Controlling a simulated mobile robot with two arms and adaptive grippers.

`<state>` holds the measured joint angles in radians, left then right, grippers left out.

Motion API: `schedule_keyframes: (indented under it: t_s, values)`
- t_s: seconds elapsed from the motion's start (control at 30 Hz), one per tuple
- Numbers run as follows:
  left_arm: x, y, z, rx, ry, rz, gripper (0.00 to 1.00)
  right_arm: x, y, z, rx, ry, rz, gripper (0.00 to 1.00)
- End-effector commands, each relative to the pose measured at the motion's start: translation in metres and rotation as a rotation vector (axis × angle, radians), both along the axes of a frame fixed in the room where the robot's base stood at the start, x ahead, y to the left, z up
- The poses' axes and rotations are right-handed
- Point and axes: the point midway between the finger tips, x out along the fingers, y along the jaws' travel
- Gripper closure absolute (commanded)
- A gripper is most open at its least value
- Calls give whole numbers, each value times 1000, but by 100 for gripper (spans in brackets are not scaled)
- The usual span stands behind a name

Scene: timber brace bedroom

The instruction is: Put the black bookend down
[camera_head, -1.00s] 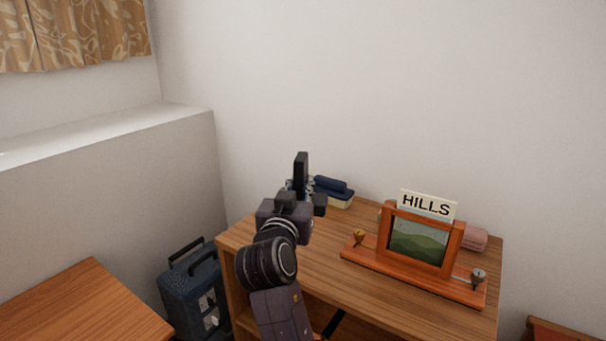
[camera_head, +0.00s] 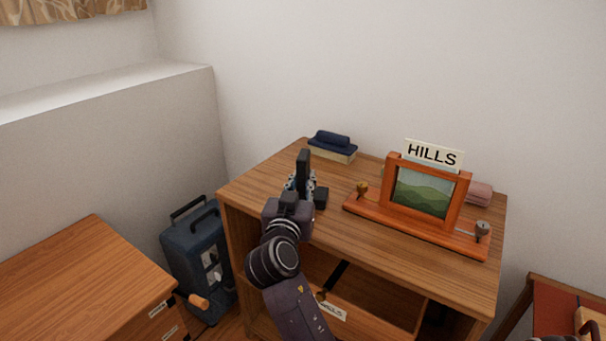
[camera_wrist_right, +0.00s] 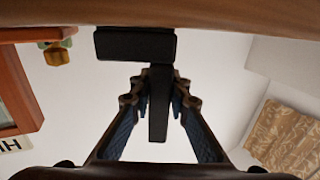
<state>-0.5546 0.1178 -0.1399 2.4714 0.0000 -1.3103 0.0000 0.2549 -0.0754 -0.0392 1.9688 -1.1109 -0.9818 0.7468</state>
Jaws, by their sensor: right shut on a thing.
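The black bookend (camera_head: 303,165) stands roughly upright over the left part of the wooden desk (camera_head: 258,190). My right gripper (camera_head: 301,184) is shut on its upright plate. In the right wrist view, the plate (camera_wrist_right: 158,115) sits between the two fingers of the gripper (camera_wrist_right: 158,92). Its wider foot (camera_wrist_right: 135,45) lies close to the desk edge (camera_wrist_right: 220,15), which runs along the top of that view. I cannot tell whether the foot touches the desk.
A blue and cream book stack (camera_head: 333,148) lies at the desk's back left. An orange picture stand (camera_head: 415,222) with a HILLS sign (camera_head: 432,154) fills the right side, a pink roll (camera_head: 480,193) behind it. A blue case (camera_head: 198,258) stands left of the desk.

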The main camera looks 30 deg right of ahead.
Motion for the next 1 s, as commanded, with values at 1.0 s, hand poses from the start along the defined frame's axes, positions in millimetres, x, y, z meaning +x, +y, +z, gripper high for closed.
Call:
schedule_keyframes:
  t_s: [1.0]
  values:
    - [3, -2, 2, -4, -14, -2, 60, 0, 0, -2, 0, 0, 1, 66]
